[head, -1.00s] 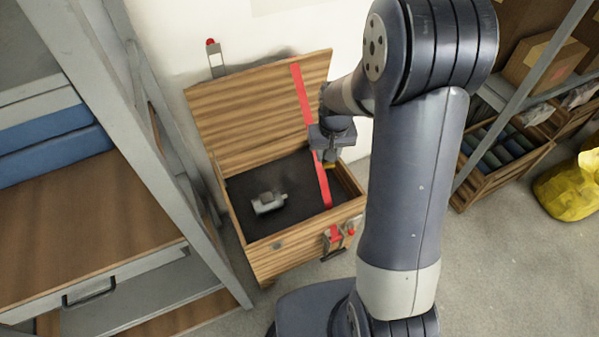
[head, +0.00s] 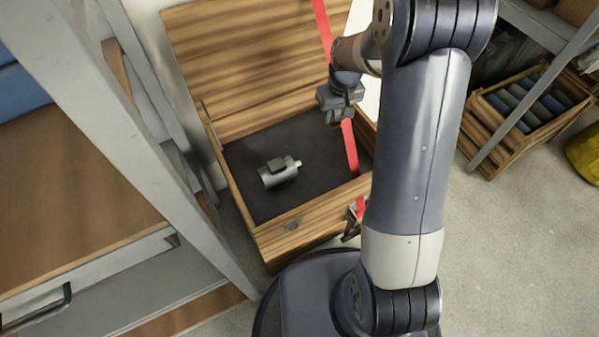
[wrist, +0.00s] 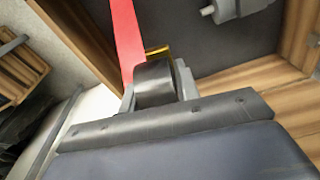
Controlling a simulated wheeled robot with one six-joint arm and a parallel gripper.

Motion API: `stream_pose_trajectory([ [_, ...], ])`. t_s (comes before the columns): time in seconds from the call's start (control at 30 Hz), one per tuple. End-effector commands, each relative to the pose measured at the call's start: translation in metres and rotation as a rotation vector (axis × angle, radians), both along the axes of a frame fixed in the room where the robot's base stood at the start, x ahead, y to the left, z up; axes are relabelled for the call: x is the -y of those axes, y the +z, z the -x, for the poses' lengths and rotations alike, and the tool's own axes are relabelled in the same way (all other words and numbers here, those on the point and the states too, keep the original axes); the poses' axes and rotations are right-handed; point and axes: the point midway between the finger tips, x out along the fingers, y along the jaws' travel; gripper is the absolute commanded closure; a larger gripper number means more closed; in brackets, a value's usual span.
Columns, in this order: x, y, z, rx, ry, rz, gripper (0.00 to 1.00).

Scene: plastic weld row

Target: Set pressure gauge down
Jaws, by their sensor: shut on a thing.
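My gripper (head: 338,112) is shut on a small dark rounded thing with a brass-coloured edge, which I take to be the pressure gauge (wrist: 155,82). In the wrist view the gauge sits between the grey fingers of my gripper (wrist: 158,88). In the head view the gripper hides nearly all of it. The gripper hangs over the back right part of an open wooden chest (head: 330,207), close to a red strap. I cannot tell whether the gauge touches anything below it.
A grey cylindrical part (head: 279,172) lies on the chest's dark floor, left of the gripper. The dark floor around it is clear. The raised lid (head: 235,70) stands behind, and the red strap (head: 350,150) runs down the right side. A metal shelf post (head: 150,170) stands close left.

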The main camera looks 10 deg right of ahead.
Motion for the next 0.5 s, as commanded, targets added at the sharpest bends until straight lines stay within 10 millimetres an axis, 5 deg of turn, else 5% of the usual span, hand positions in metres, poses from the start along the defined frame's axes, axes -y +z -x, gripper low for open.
stream_pose_trajectory([
  [0.03, 0.0, -0.026, -0.003, 0.001, 0.013, -0.001, 1.0],
  [0.2, 0.0, -0.065, -0.012, 0.003, 0.063, 0.0, 1.0],
  [0.5, 0.0, -0.101, -0.022, 0.004, 0.122, -0.001, 1.0],
])
